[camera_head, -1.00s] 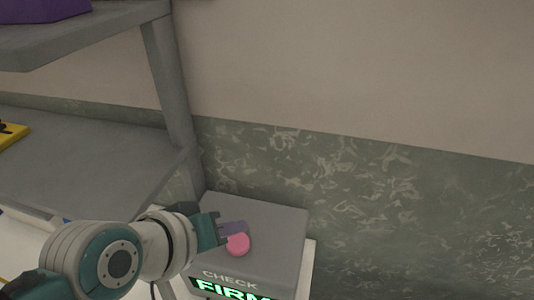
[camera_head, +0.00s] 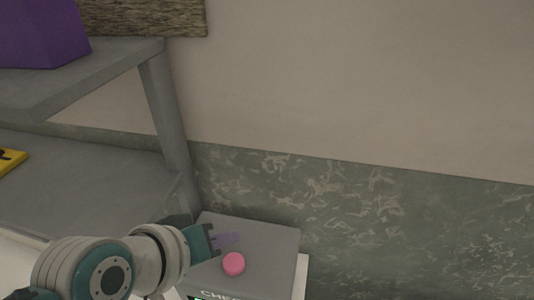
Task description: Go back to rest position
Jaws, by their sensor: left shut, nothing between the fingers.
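The pink round button (camera_head: 233,263) sits on top of the grey box (camera_head: 268,240) and shows whole. Part of the word "CHECK" shows on the box's front at the bottom edge. My right gripper is not in view.
A grey shelf unit (camera_head: 166,105) stands on the left, close to my left arm. It bears a purple box (camera_head: 38,35) on the upper shelf and a yellow object (camera_head: 10,161) on the lower one. The wall (camera_head: 360,90) is behind; room to the right is free.

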